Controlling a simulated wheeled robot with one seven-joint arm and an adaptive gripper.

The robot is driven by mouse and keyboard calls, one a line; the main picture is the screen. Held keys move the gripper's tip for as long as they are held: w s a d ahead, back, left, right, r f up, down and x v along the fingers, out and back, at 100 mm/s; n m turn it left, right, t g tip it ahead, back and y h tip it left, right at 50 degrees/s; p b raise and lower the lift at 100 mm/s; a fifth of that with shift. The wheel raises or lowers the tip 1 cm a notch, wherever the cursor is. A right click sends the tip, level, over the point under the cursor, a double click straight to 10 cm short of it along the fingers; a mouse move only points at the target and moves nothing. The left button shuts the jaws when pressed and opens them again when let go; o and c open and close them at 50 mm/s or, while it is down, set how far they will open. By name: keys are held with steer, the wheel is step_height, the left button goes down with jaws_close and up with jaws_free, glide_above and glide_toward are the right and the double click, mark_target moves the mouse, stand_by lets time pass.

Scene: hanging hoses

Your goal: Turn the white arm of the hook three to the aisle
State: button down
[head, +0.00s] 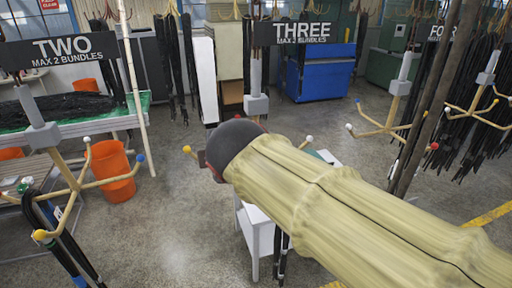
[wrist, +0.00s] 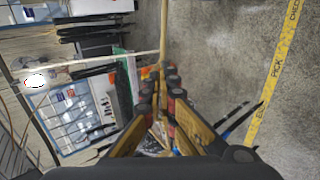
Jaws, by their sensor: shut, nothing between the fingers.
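Hook three hangs under the THREE sign (head: 303,32); its grey block (head: 256,103) shows above my arm. Its white arm shows as a white ball tip (head: 308,139) just right of my arm's dark round joint. Its yellow ball tip (head: 187,149) shows left of that joint. Most of the hook's arms are hidden behind my arm. My gripper (wrist: 162,82) is shut and empty in the wrist view. A tan rod (wrist: 163,35) runs up from near the fingertips; I cannot tell whether they touch it. In the head view my fingers are hidden.
Hook two (head: 42,135) at left carries black hoses. Hook four (head: 400,88) stands at right, with dark hoses beside it. A white table (head: 255,215) stands below hook three. An orange bucket (head: 112,170) is on the floor. Floor is clear between the bucket and the table.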

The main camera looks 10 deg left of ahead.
steer(key=s+d+b, duration=0.2)
steer(key=s+d, duration=0.2)
steer(key=s, duration=0.2)
steer(key=shift+s+b, duration=0.2)
steer(key=shift+b, duration=0.15)
steer(key=s+d+f+m+g+h+b, duration=0.1)
steer(key=s+d+f+m+h+b, duration=0.1)
steer(key=s+d+f+m+b, duration=0.2)
steer(key=s+d+f+m+g+h+b, duration=0.1)
steer(key=s+d+f+m+b, duration=0.3)
steer(key=d+f+m+b, duration=0.6)
steer(key=s+d+f+m+g+h+b, duration=0.1)
steer(key=s+d+f+m+b, duration=0.3)
steer(key=d+f, duration=1.8)
step_height(320, 180, down, 6)
steer(key=m+h+b, duration=0.1)
steer(key=m+b, duration=0.2)
steer(key=m, duration=0.3)
steer(key=shift+s+d+r+g+h, duration=0.2)
steer(key=shift+s+g+h, duration=0.1)
steer(key=shift+g+h, duration=0.1)
